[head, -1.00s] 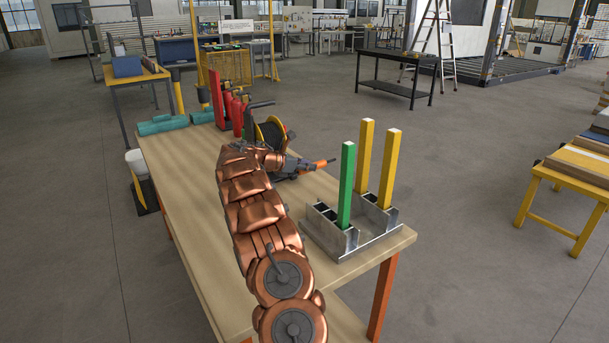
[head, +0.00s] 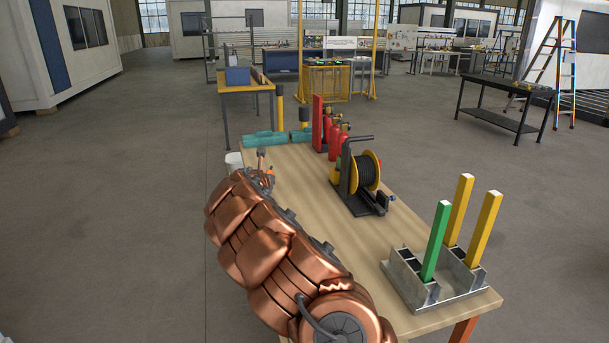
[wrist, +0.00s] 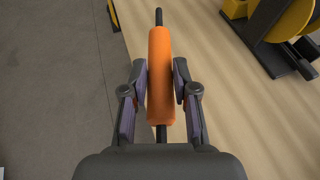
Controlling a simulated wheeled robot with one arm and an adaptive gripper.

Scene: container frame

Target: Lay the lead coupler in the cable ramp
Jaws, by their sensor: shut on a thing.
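The lead coupler (wrist: 160,45) is an orange cylinder with a thin black stub at each end. My gripper (wrist: 161,78) is shut on it, one finger pad on each side of its middle. In the wrist view it is held lengthwise, above the table's edge. In the head view a small bit of orange (head: 270,171) shows past my arm, near the table's left edge; my arm hides most of the gripper there. I cannot make out a cable ramp in either view.
The wooden table (head: 310,190) bears a black-and-yellow cable reel (head: 366,170), red extinguishers (head: 330,130), teal cylinders (head: 265,138) and a grey metal rack (head: 410,285) with one green and two yellow posts. Left of the table is open grey floor (head: 130,180).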

